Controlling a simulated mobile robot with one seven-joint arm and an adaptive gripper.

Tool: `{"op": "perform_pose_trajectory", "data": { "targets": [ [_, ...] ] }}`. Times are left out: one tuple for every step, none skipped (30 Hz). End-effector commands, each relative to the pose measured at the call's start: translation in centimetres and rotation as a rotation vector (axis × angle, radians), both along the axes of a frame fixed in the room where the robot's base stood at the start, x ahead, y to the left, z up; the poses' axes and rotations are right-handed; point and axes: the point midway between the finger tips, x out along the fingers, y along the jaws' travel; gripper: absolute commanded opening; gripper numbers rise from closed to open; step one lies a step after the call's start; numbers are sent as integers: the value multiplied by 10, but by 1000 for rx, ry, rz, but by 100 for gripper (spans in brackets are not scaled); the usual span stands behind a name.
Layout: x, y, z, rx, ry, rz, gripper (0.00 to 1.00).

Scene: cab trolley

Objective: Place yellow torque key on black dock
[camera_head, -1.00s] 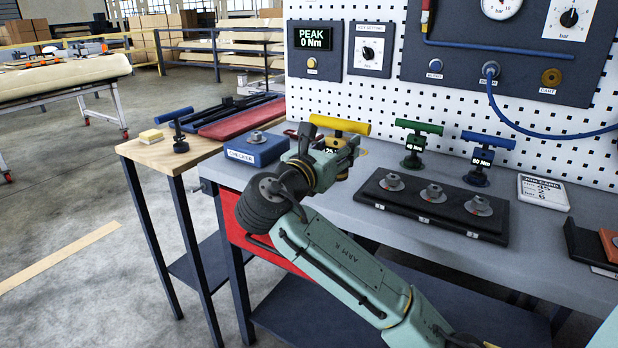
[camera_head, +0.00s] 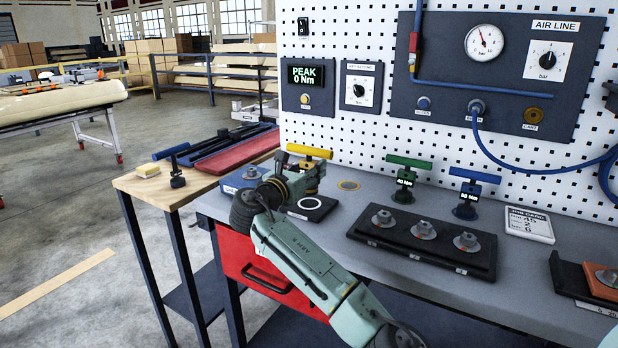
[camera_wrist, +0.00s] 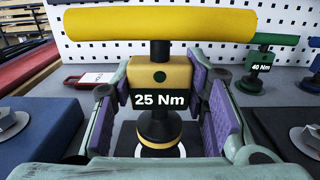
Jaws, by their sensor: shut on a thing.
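The yellow torque key (camera_head: 310,152), labelled 25 Nm, stands upright in my gripper (camera_head: 296,180). In the wrist view, the purple-padded fingers (camera_wrist: 170,98) are shut on the key's yellow and black body (camera_wrist: 160,75). The black dock (camera_head: 326,212) is a flat dark square with a white ring, at the bench's left part. In the wrist view, the dock (camera_wrist: 126,142) lies under the key's round base, and part of the white ring shows on the near side. I cannot tell whether the base touches the dock.
A blue checker block (camera_head: 236,183) is close on the left. The green key (camera_head: 405,178), blue key (camera_head: 468,195) and black socket tray (camera_head: 425,245) stand to the right. The pegboard (camera_head: 350,125) rises behind.

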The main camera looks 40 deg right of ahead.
Motion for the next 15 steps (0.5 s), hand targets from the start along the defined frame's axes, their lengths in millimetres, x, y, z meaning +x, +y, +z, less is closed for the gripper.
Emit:
{"op": "perform_pose_trajectory", "data": {
  "targets": [
    [0,-1,-3,0,0,-1,0],
    [-1,-1,-6,1,1,-1,0],
    [-1,-1,-12,0,2,-2,0],
    [-1,-1,-16,1,3,-2,0],
    [-1,-1,-20,1,2,-2,0],
    [-1,-1,-25,0,2,-2,0],
    [-1,-1,-28,-1,2,-2,0],
    [-1,0,-31,0,0,-2,0],
    [-1,0,-32,-1,-1,-1,0],
    [-1,0,-32,-1,-2,-1,0],
    [-1,0,-32,-1,-2,-1,0],
    [-1,0,-32,-1,-2,-1,0],
    [-1,0,-32,-1,-2,-1,0],
    [-1,0,-32,-1,-2,-1,0],
    [-1,0,-33,-1,-1,-1,0]
  ]
}}
